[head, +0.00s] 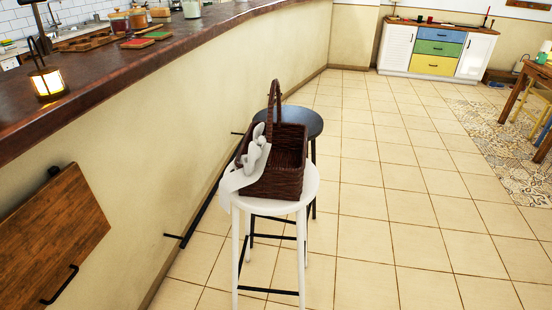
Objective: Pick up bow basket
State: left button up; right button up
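The bow basket (284,160) is dark brown wicker with a tall arched handle. A pale white bow with a hanging ribbon (249,167) is on its left side. The basket stands upright on the round white seat of a stool (304,194) in the middle of the head view. It looks empty, though part of its inside is hidden by its near wall and the bow. Neither of my grippers shows in the head view.
A dark stool (308,121) stands right behind the white one. A counter with a dark top (172,49) runs along the left, and a wooden board with a handle (52,235) is below it. Tiled floor (400,220) to the right is clear. A wooden table (538,75) is far right.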

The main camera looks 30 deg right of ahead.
aim_at(270, 163)
jog(key=l+u, duration=0.1)
jog(key=l, duration=0.5)
jog(key=k+l+u, duration=0.15)
jog(key=l, duration=0.45)
jog(key=l+u, duration=0.1)
jog(key=l, duration=0.55)
jog(key=k+l+u, duration=0.1)
jog(key=l, duration=0.5)
